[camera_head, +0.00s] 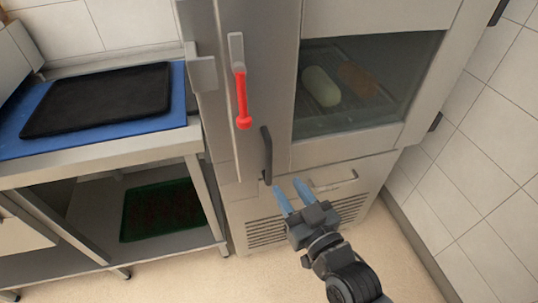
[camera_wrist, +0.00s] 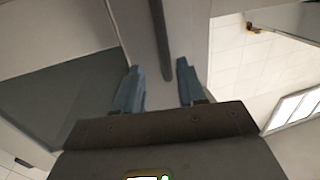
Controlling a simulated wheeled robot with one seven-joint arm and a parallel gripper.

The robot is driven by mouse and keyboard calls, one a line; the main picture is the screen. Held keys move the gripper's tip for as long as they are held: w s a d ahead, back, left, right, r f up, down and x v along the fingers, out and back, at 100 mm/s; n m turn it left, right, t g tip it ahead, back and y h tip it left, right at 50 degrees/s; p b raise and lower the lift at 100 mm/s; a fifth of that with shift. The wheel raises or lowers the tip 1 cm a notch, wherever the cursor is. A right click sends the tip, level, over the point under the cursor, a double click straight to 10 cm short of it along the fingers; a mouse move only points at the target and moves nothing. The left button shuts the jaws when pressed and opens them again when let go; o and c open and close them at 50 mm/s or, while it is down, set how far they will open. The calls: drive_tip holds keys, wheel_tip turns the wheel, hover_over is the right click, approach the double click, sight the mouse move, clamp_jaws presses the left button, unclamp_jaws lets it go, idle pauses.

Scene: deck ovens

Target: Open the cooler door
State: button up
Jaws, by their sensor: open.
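The cooler door (camera_head: 420,110) is a grey panel with a dark glass window on a tall cabinet, and it looks closed. A black vertical bar handle (camera_head: 267,155) stands on the door's left edge. My gripper (camera_head: 292,192) is open and empty, just below and right of the handle's lower end in the head view. In the wrist view the dark handle (camera_wrist: 159,38) comes down from the top, and its end lies between my two blue fingers (camera_wrist: 158,68). The fingers do not visibly touch it; the remaining depth is unclear.
A red lever (camera_head: 242,100) on a grey bracket sits up left of the handle. A steel table at left bears a blue board (camera_head: 25,145) and black tray (camera_head: 100,100); a green-edged tray (camera_head: 126,215) is below. A lower drawer handle (camera_head: 333,184) is near my gripper. Tiled wall right.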

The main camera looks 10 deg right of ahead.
sight(270, 163)
drive_tip(key=w, duration=0.3)
drive_tip(key=w+a, duration=0.1)
drive_tip(key=w, duration=0.2)
drive_tip(key=w+a, duration=0.1)
drive_tip(key=w, duration=0.2)
drive_tip(key=shift+w+a+r, duration=0.15)
drive_tip(key=shift+a+r, duration=0.05)
drive_tip(key=shift+r, duration=0.15)
clamp_jaws()
